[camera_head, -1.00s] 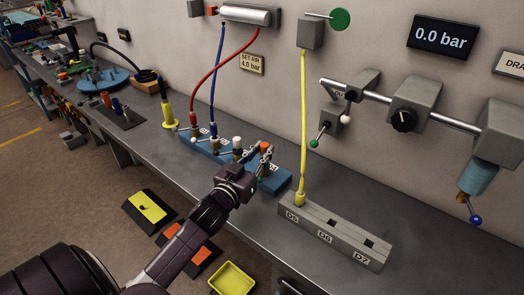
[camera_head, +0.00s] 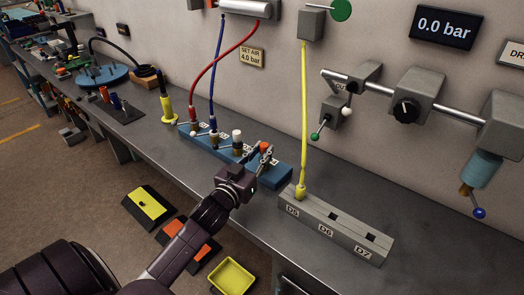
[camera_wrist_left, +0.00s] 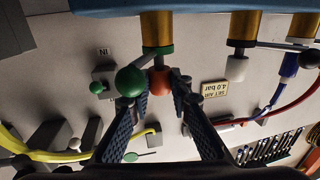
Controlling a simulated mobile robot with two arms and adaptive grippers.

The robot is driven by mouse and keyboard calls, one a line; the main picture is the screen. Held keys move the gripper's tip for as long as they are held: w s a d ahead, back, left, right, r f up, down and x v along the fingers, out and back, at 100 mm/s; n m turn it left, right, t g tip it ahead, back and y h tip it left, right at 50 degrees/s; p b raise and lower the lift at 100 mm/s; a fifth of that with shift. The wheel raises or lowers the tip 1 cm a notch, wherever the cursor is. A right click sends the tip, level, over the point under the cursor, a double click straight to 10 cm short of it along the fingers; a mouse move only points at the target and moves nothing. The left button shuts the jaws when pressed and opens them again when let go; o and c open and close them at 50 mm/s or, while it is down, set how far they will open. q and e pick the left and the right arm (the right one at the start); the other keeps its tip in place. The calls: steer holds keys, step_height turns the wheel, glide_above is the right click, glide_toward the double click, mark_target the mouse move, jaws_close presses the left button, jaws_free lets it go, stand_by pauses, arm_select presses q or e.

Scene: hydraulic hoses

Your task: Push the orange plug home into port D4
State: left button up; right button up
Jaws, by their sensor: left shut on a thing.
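The orange plug (camera_head: 265,146) is at the right end of the blue port block (camera_head: 277,178). My left gripper (camera_head: 262,155) is around it, fingers closed on its sides. In the left wrist view, which is upside down, the orange plug (camera_wrist_left: 160,84) is between the fingertips, against the end of a brass port fitting (camera_wrist_left: 157,30) with a green collar. I cannot tell how deep it sits. A green ball-ended lever (camera_wrist_left: 130,80) is beside the left finger. The port's label is hidden by the gripper. My right gripper is out of view.
A white plug (camera_head: 237,135) and ports with red and blue hoses are to the left on the same block. A grey block (camera_head: 335,228) marked D5, D6, D7 stands to the right, with a yellow hose (camera_head: 303,130) in D5. The bench front is clear.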

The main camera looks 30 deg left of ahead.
arm_select(q)
steer(key=shift+f, duration=0.15)
steer(key=o, duration=1)
steer(key=s, duration=0.4)
steer(key=s+d, duration=0.1)
steer(key=s, duration=0.7)
steer(key=shift+d, duration=0.2)
